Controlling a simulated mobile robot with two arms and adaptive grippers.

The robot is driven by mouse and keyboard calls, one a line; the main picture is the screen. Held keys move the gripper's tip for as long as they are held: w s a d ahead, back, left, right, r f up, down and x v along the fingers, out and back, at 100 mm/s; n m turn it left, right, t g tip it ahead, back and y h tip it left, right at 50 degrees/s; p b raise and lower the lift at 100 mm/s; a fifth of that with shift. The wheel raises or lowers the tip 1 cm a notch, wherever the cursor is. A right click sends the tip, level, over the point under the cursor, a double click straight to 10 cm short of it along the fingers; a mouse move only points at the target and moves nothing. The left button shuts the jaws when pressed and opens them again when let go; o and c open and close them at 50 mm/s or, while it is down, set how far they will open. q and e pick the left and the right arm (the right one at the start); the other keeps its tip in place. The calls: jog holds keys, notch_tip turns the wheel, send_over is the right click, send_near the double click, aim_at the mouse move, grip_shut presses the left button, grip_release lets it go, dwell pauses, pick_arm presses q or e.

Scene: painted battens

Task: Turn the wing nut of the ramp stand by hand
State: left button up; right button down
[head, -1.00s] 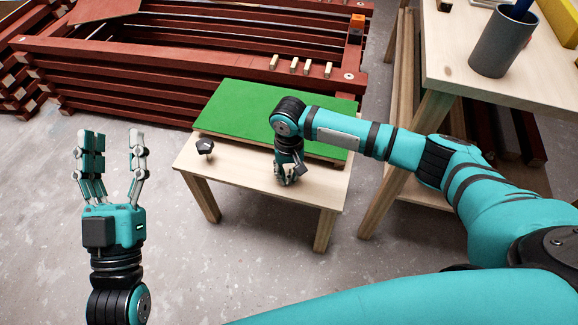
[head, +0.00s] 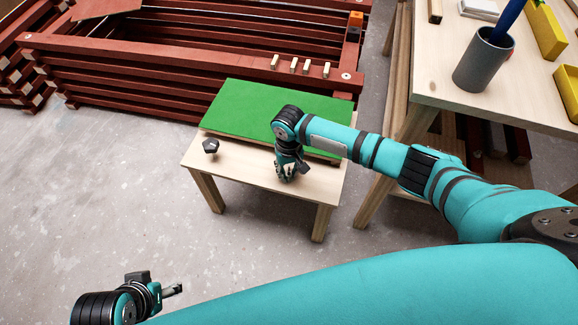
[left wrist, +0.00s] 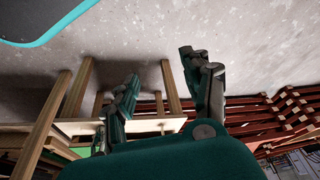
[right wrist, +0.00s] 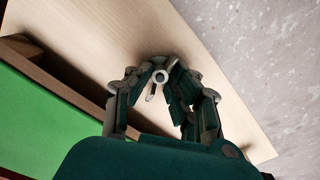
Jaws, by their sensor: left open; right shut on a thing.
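The ramp stand is a low pale wooden table (head: 240,176) with a green board (head: 262,117) on top. A dark knob (head: 210,147) stands at its front left. My right gripper (head: 285,178) points down at the stand's front right. In the right wrist view its fingers (right wrist: 162,84) close around a small metal piece with a round hollow end, which looks like the wing nut (right wrist: 160,76). Most of it is hidden by the fingers. A dark piece (head: 303,167) shows beside them. My left gripper (head: 172,290) is low at the left, away from the stand, its fingers apart and empty (left wrist: 160,70).
A stack of red-painted battens (head: 130,95) lies behind the stand. A workbench (head: 430,75) at the right holds a grey cup (head: 483,62) and yellow bins (head: 545,32). The concrete floor (head: 90,200) at the left is clear.

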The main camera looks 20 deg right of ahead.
jog(key=shift+a+r, duration=0.1)
jog(key=shift+r, duration=0.05)
jog(key=shift+n+p, duration=0.4)
jog(key=shift+p, duration=0.5)
jog(key=shift+n+p, duration=0.7)
jog(key=shift+p, duration=0.5)
jog(key=n+p, duration=0.2)
jog(key=n, duration=0.3)
jog(key=shift+s, duration=0.1)
jog(key=n+p, duration=0.1)
jog(key=n, duration=0.4)
jog(key=shift+n, duration=0.4)
jog(key=n, duration=0.4)
jog(key=shift+f+n, duration=0.2)
jog(key=shift+n, duration=1.7)
pick_arm(q)
notch_tip(320, 180, down, 18)
jog(key=s+g, duration=0.1)
jog(key=shift+s, duration=0.15)
jog(key=shift+s+f+g, duration=0.15)
jog(key=shift+s+g, duration=0.1)
jog(key=shift+g, duration=0.05)
